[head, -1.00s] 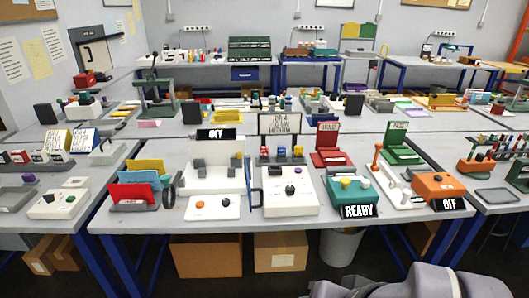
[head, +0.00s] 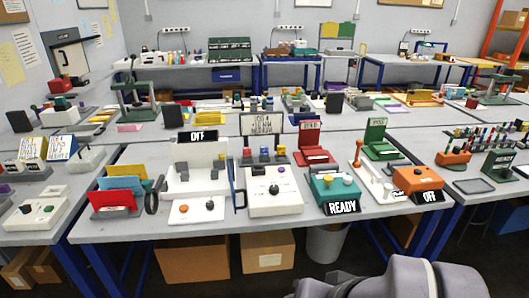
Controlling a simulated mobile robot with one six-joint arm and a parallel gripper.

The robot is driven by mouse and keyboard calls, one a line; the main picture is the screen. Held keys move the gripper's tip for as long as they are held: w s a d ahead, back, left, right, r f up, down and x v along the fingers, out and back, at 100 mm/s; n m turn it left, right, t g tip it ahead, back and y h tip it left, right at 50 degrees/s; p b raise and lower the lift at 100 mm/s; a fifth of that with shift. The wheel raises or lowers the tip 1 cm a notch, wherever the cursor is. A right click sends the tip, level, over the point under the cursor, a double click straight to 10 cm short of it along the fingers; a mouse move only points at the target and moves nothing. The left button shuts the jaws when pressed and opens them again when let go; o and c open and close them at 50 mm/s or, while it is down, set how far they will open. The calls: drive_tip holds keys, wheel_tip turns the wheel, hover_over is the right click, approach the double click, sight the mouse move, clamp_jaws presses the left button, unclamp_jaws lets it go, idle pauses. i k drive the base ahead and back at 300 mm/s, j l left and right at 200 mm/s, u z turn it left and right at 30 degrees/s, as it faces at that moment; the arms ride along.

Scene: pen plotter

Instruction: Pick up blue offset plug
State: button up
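Several small plugs stand in a row at the back of a white device (head: 275,192) on the middle of the near table. One of them looks like a blue plug (head: 264,154), with a yellow-topped plug (head: 281,152) to its right. They are too small to tell whether the blue one is offset. A sign with handwritten-style text (head: 262,123) stands behind them. My gripper is not in view; only a grey part of my own arm shows at the bottom right.
Left of the device stand a white machine with an OFF display (head: 197,135) and red, yellow and blue folders (head: 118,195). To the right are a teal box (head: 335,188) with a READY display and an orange box (head: 417,180). A blue-handled upright piece (head: 232,182) stands close by.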

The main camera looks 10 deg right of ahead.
sight(263, 150)
drive_tip(key=i+u, duration=0.2)
drive_tip(key=i, duration=0.35)
drive_tip(key=i+l+u, duration=0.15)
drive_tip(key=i, duration=0.4)
drive_tip(key=i+l+u, duration=0.2)
drive_tip(key=i, duration=0.35)
drive_tip(key=l, duration=0.1)
